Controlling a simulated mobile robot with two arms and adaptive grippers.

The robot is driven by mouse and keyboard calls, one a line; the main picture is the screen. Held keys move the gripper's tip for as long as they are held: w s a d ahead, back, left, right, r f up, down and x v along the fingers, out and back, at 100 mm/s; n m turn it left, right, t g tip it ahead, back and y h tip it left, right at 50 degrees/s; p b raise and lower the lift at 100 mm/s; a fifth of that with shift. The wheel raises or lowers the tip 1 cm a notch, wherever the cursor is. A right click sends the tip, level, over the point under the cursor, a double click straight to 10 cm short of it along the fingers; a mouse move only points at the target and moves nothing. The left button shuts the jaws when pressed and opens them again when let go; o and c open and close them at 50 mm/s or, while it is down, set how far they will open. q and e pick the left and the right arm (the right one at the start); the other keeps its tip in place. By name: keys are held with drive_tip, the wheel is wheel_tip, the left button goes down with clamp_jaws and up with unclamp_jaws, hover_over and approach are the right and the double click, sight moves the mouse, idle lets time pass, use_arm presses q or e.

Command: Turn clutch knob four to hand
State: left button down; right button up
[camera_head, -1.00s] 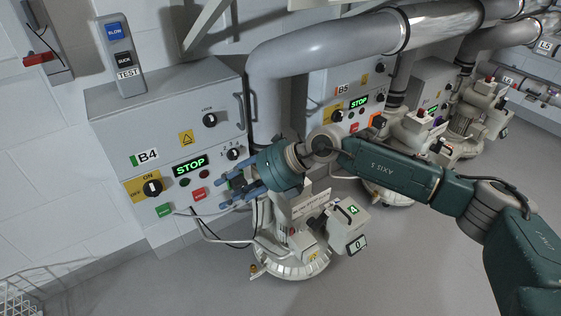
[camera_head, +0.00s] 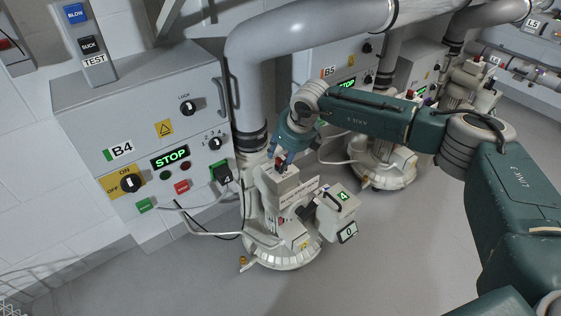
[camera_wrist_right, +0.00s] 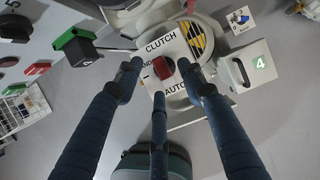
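The clutch knob (camera_wrist_right: 163,68) is a small red knob on a white plate (camera_wrist_right: 178,48) in the right wrist view. The plate reads CLUTCH and AUTO, with HAND partly covered by a finger. In the head view the knob (camera_head: 281,166) shows on top of blower unit four (camera_head: 283,192), just under my right gripper (camera_head: 283,154). In the wrist view the fingers of my right gripper (camera_wrist_right: 160,74) are spread, two on either side of the knob and one below it. I cannot tell whether any touches it or which way it points. My left gripper is out of view.
The B4 control box (camera_head: 150,130) with a lit STOP display stands left of the unit. A thick grey pipe (camera_head: 247,85) rises behind it. A box marked 4 (camera_head: 335,204) sits at its right. Cables hang between box and unit. The floor in front (camera_head: 400,260) is clear.

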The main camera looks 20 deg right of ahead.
drive_tip(key=shift+w+a+f, duration=0.1)
drive_tip(key=shift+w+f, duration=0.15)
drive_tip(key=shift+f, duration=0.45)
clamp_jaws()
